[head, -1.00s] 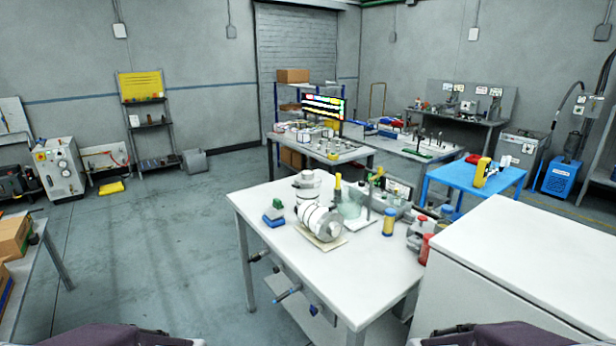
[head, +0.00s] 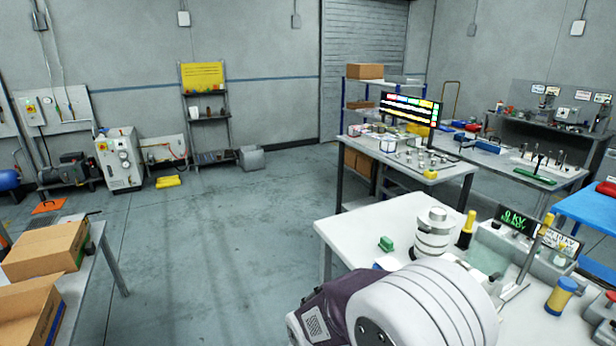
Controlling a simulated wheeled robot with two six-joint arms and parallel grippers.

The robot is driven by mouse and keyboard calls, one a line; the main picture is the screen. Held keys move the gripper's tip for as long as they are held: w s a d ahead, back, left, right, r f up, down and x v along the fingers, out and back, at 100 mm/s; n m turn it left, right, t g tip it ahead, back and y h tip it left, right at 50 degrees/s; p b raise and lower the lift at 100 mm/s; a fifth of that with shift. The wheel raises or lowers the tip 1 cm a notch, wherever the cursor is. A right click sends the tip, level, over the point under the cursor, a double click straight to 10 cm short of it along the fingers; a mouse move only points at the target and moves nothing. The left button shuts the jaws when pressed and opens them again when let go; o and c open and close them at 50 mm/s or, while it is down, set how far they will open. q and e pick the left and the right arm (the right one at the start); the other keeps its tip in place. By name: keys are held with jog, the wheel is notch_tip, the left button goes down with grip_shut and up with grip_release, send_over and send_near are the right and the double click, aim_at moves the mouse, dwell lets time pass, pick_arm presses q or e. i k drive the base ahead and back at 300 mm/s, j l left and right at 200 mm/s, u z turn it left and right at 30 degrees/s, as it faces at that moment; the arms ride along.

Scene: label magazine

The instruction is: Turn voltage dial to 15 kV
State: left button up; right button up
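A small dark display (head: 517,220) with green text that seems to read 0 kV stands on the white worktable (head: 350,232) at the right. A test unit with a clear, greenish vessel (head: 488,258) stands just in front of it. I cannot make out the voltage dial; it may be hidden or too small to see. A large white and purple link of one of my arms covers the table's front part. Neither of my grippers shows, so I cannot see whether they are open or shut.
Cardboard boxes (head: 45,250) sit on a left table. The floor (head: 215,235) between is open.

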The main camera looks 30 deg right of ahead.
aim_at(495, 225)
jog(key=i+j+z, duration=0.15)
jog(key=i, duration=2.25)
jog(key=i+l+z, duration=0.2)
jog(key=i+z, duration=0.2)
jog(key=i+l+z, duration=0.1)
jog(key=i+z, duration=0.3)
jog(key=i+j+z, duration=0.1)
jog(key=i+z, duration=0.35)
jog(key=i+j+z, duration=0.25)
jog(key=i+z, duration=0.15)
jog(key=i+j+z, duration=0.4)
jog(key=i+l+z, duration=0.2)
jog(key=i+z, duration=0.25)
jog(key=i+l+z, duration=0.1)
jog(key=i+z, duration=0.2)
jog(key=z, duration=0.15)
jog(key=i+j+z, duration=0.1)
jog(key=i+z, duration=0.35)
jog(key=i+j+z, duration=0.2)
jog(key=z, duration=0.25)
jog(key=i+l, duration=0.4)
jog(key=l, duration=0.15)
